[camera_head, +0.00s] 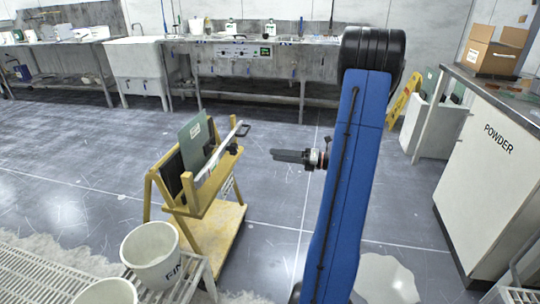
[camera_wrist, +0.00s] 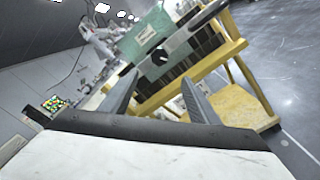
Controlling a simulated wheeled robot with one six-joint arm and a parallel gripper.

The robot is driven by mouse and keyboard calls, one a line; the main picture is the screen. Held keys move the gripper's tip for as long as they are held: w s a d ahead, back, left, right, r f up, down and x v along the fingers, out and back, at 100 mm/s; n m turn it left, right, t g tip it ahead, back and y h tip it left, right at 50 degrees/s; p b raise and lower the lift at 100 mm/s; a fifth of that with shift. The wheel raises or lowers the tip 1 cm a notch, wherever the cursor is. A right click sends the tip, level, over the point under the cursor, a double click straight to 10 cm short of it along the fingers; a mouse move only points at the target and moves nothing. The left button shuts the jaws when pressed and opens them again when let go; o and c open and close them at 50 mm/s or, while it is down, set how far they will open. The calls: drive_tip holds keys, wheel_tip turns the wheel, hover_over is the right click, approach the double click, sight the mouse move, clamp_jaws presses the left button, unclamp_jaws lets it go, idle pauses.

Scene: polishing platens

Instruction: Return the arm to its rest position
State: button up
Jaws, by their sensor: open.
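My gripper (camera_head: 291,157) extends to the left from my blue arm in the head view, in the free space right of a yellow wooden stand. In the wrist view my gripper (camera_wrist: 160,95) has its two dark fingers apart with nothing between them. The yellow stand (camera_head: 222,208) holds a green plate (camera_head: 195,138) and dark panels, leaning in its slot. The stand (camera_wrist: 262,108) and green plate (camera_wrist: 150,32) also show beyond the fingers in the wrist view, apart from them.
A white POWDER cabinet (camera_head: 492,165) stands at the right, with a cardboard box (camera_head: 490,57) on top. A yellow floor sign (camera_head: 403,98) leans behind my arm.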

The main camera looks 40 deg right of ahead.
drive_tip(key=shift+s+d, duration=0.3)
drive_tip(key=shift+s, duration=0.1)
idle(0.3)
drive_tip(key=s+a+r+n+g, duration=0.1)
drive_tip(key=s+a+n+g, duration=0.25)
drive_tip(key=a+n, duration=0.4)
drive_tip(key=s+a+r+n+g, duration=0.2)
drive_tip(key=a+n+g, duration=0.2)
drive_tip(key=a, duration=0.6)
drive_tip(key=s+a+r+n+g, duration=0.1)
drive_tip(key=s+a+n+g, duration=0.3)
drive_tip(key=a, duration=0.5)
drive_tip(key=s+a+r+n+t+h, duration=0.1)
drive_tip(key=s+n+h, duration=0.4)
drive_tip(key=n, duration=0.6)
drive_tip(key=s+a+r+n+t+h, duration=0.1)
drive_tip(key=s+a+r+n+h, duration=0.1)
drive_tip(key=s+n+h, duration=0.4)
drive_tip(key=s+a+n, duration=0.1)
drive_tip(key=s+n, duration=0.3)
drive_tip(key=n, duration=0.1)
drive_tip(key=shift+r, duration=0.2)
drive_tip(key=shift+n, duration=0.25)
drive_tip(key=shift+c, duration=0.2)
